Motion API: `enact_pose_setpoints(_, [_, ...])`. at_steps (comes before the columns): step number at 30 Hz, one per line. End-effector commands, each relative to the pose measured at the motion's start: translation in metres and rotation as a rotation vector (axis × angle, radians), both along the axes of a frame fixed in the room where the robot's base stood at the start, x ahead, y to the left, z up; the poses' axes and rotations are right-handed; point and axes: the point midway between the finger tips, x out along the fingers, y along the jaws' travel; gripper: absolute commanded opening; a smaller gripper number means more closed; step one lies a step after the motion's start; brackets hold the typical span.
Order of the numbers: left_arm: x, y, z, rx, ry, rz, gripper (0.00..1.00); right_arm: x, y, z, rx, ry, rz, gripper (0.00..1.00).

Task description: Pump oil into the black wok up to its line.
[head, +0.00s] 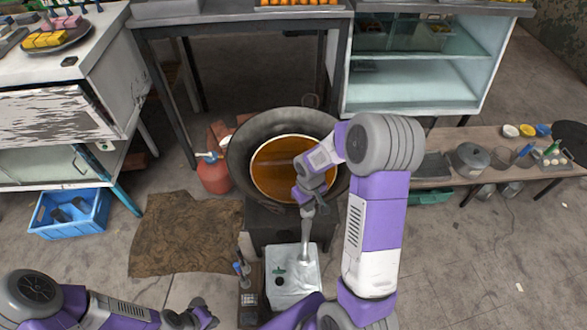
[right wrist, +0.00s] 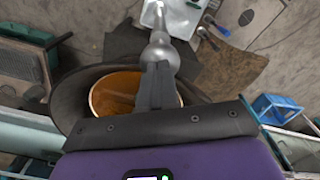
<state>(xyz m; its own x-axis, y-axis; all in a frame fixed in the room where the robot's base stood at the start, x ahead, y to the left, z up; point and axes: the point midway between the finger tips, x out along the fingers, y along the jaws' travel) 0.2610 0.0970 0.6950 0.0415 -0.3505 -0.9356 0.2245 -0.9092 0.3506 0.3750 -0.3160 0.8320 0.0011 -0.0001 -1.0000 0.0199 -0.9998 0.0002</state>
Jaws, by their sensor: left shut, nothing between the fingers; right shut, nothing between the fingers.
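The black wok (head: 243,150) stands at the centre of the head view, with amber oil (head: 275,165) in it. A pale ring borders the oil; I cannot tell the exact level against it. The silver-white oil can (head: 292,283) stands in front of the wok, with its pump rod (head: 306,238) upright. My right gripper (head: 308,205) is shut at the pump's top, with nothing between its fingers. In the right wrist view its fingers (right wrist: 157,70) overlap the pump's rounded head (right wrist: 160,48); contact is unclear. My left gripper (head: 203,314) is shut and empty at the lower left.
A red gas cylinder (head: 213,176) stands left of the wok. A brown mat (head: 185,235) and a blue crate (head: 70,213) lie further left. A low bench (head: 440,142) with a pot (head: 469,159) and bowls stands at the right. Floor at the lower right is clear.

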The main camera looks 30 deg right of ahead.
Motion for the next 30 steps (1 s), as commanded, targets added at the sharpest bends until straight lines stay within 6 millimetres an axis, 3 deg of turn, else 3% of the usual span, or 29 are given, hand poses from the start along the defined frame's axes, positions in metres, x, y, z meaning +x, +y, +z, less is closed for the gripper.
enact_pose_setpoints(21, [0.0,0.0,-0.038,0.0,0.0,0.0,0.0,-0.001,0.0,-0.047,0.001,0.003,0.0,0.0])
enact_pose_setpoints(30, [0.0,0.0,-0.024,0.0,0.0,0.0,0.0,-0.001,0.0,-0.03,0.0,0.002,0.0,0.0])
